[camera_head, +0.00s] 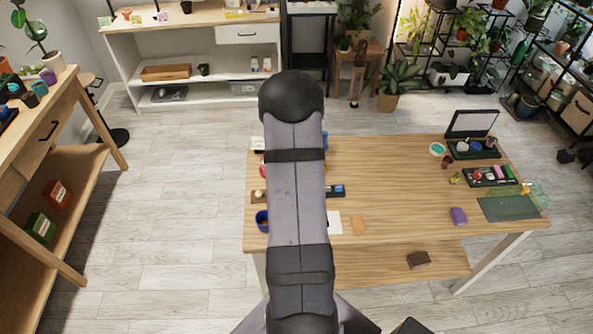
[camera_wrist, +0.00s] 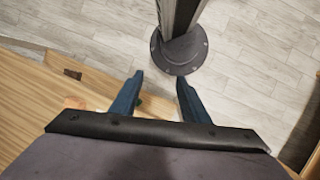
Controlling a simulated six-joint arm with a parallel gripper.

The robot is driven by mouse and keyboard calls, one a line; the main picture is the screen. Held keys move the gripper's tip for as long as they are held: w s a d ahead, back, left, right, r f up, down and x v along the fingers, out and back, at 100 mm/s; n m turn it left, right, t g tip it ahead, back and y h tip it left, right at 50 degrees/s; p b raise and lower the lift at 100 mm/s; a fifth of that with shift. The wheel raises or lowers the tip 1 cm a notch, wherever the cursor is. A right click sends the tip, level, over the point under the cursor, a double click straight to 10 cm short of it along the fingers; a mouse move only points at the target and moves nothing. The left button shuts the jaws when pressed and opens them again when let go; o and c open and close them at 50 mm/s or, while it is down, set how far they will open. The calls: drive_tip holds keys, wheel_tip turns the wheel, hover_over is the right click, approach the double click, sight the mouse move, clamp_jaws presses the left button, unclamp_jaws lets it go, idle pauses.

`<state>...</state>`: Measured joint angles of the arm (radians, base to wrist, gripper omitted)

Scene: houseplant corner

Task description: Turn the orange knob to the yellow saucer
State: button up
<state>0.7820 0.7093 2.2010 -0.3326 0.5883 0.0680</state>
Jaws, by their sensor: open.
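My gripper (camera_wrist: 158,82) shows in the wrist view as two blue fingers spread apart, with nothing between their tips. It hangs over the table's edge and the floor. In the head view my arm hides the gripper. I cannot make out an orange knob or a yellow saucer in either view. My arm covers the left part of the table, and things there are partly hidden.
The wooden table (camera_head: 400,205) is bare in its middle. A blue cup (camera_head: 262,220) stands at the left.

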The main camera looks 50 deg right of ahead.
drive_tip(key=w+d+h, duration=0.1)
drive_tip(key=w+d, duration=0.1)
drive_tip(key=d, duration=0.1)
drive_tip(key=w+d+f+t+p, duration=0.1)
drive_tip(key=w+d, duration=0.1)
drive_tip(key=d, duration=0.1)
drive_tip(key=w+d+t+h, duration=0.1)
drive_tip(key=w+d, duration=0.1)
drive_tip(key=d, duration=0.1)
drive_tip(key=shift+d+f+h, duration=0.25)
drive_tip(key=shift+d+h, duration=0.05)
drive_tip(key=w+d+r+m+t+h, duration=0.1)
drive_tip(key=w+d+r+m+t, duration=0.15)
drive_tip(key=w, duration=0.45)
drive_tip(key=w+d+r+m+t+h, duration=0.1)
drive_tip(key=w+d+t, duration=0.25)
drive_tip(key=w, duration=0.35)
drive_tip(key=shift+g, duration=0.5)
drive_tip(key=shift+s+d+b+x, duration=0.1)
drive_tip(key=shift+s+b+x, duration=0.05)
drive_tip(key=shift+x, duration=0.8)
drive_tip(key=shift+s+d+b+x, duration=0.1)
drive_tip(key=shift+b+x, duration=0.05)
drive_tip(key=shift+x, duration=0.85)
drive_tip(key=shift+s+d+b+x, duration=0.1)
drive_tip(key=shift+s+b+x, duration=0.05)
drive_tip(key=shift+x, duration=1.85)
drive_tip(key=c, duration=1)
